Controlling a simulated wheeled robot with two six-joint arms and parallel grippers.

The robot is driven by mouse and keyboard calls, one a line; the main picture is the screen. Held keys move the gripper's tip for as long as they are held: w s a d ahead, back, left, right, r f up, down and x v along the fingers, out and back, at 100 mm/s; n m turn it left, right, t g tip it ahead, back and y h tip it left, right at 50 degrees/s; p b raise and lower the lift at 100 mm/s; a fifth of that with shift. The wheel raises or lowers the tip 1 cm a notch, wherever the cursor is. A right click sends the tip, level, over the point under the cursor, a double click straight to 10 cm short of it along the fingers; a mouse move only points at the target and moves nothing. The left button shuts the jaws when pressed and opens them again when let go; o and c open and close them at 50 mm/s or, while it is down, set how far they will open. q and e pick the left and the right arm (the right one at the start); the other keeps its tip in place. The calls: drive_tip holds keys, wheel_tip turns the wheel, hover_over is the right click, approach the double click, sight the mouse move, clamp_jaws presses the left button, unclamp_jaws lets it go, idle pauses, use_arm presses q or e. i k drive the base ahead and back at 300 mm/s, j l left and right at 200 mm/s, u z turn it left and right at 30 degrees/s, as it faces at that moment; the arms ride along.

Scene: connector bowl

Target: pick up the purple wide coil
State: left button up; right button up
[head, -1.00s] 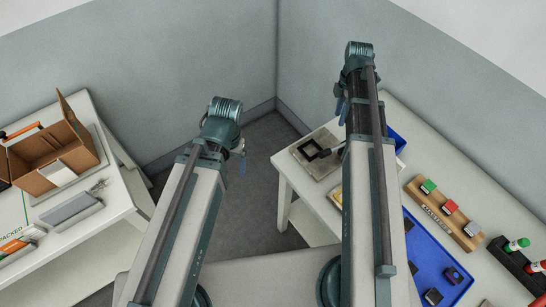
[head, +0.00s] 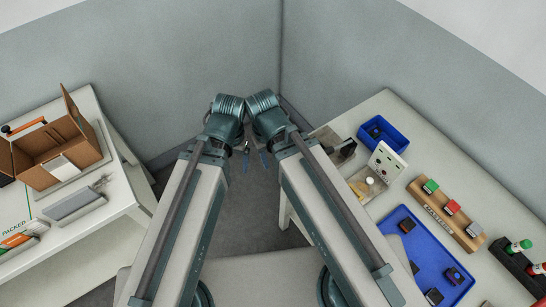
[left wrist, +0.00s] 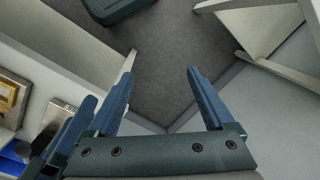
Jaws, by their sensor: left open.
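I do not see a purple wide coil in any view. My left gripper (head: 246,160) hangs over the floor gap between the two tables, mostly hidden under its wrist in the head view. In the left wrist view its two blue fingers (left wrist: 160,73) are spread wide with only floor between them.
The right table holds a small blue bin (head: 383,134), a white socket plate (head: 387,161), a wooden block holder (head: 445,212) and a blue tray (head: 425,245). The left table holds an open cardboard box (head: 58,155) and a grey case (head: 74,204).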

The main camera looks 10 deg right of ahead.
sight(452, 275)
drive_tip(key=z, duration=2.85)
drive_tip(key=k+l+z, duration=0.25)
drive_tip(key=k+z, duration=0.2)
drive_tip(key=k+l+z, duration=0.45)
